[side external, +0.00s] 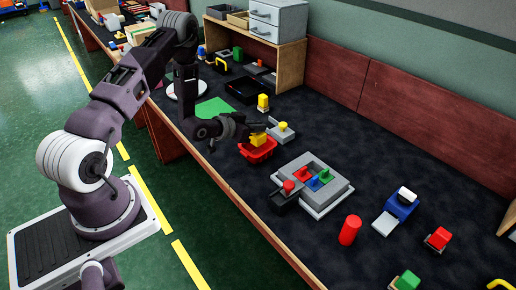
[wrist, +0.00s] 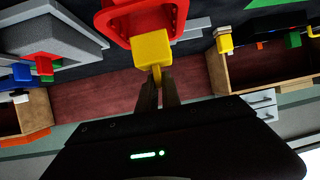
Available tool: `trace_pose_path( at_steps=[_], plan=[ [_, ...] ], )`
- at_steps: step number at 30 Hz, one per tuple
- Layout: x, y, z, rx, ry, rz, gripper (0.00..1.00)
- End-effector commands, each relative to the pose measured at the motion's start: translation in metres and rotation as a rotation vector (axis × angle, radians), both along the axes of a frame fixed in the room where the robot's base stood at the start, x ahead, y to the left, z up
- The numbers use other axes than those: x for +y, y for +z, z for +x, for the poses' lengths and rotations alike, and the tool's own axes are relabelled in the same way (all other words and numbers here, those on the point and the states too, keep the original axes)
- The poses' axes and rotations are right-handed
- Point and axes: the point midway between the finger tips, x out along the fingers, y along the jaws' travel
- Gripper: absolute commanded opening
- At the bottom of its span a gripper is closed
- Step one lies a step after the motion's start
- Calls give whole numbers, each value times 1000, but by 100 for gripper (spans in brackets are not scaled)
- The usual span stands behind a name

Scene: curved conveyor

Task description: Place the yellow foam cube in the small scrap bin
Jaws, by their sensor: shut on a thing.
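The yellow foam cube (side external: 258,139) is held between the fingertips of my gripper (side external: 250,131), over the red bin. In the wrist view the yellow cube (wrist: 152,48) sits at the tips of my dark gripper fingers (wrist: 157,82), which are shut on it. The small red scrap bin (side external: 260,153) stands on the dark bench top. It also shows in the wrist view as a red rim (wrist: 138,16) beyond the cube. The cube overlaps the bin's opening in the side view; I cannot tell exactly how low it hangs or whether it touches the bin.
A grey block with coloured pegs (side external: 312,183) lies right of the bin. A grey piece with a yellow knob (side external: 282,130) stands close behind the bin. A green mat (side external: 213,109) and wooden shelf (side external: 290,66) lie further back.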

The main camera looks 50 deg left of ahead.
Motion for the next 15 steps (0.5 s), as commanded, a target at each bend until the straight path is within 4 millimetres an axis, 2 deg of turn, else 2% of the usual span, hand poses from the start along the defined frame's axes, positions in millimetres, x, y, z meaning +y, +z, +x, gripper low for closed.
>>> trace_pose_path(
  at_steps=[9,15],
  plan=[
    [-1,-58,0,1,0,1,0],
    [0,-61,1,-2,0,2,0]
  ],
)
